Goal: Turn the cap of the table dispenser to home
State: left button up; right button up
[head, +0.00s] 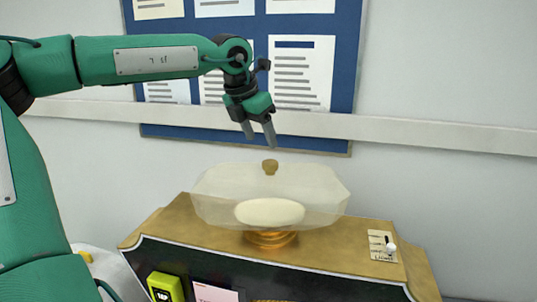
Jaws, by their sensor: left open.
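The dispenser (322,208) stands on a wooden-topped table. It shows as a translucent, faceted cover over a pale oval disc (270,212) and an amber, ringed base (271,238). A small brown cap (270,167) sits at the top of the cover. My left gripper (259,140) hangs above the cap with its two grey fingers pointing down. The fingers are open, empty and apart from the cap. My right gripper is not in view.
The table (330,240) has a small plate with a white-knobbed lever (389,246) at its right end. A yellow device (165,287) is on its dark front. A blue notice board (352,60) and a white rail (430,133) are on the wall behind.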

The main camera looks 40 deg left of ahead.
aim_at(269, 162)
pick_arm(q)
jog(key=p+x, duration=0.1)
jog(key=x, duration=0.5)
jog(key=shift+w+f, duration=0.15)
jog(key=shift+w+f+p, duration=0.2)
jog(key=shift+f+p, duration=0.2)
jog(key=shift+f, duration=0.2)
jog(key=shift+w+f, duration=0.1)
jog(key=shift+f, duration=0.1)
grip_shut()
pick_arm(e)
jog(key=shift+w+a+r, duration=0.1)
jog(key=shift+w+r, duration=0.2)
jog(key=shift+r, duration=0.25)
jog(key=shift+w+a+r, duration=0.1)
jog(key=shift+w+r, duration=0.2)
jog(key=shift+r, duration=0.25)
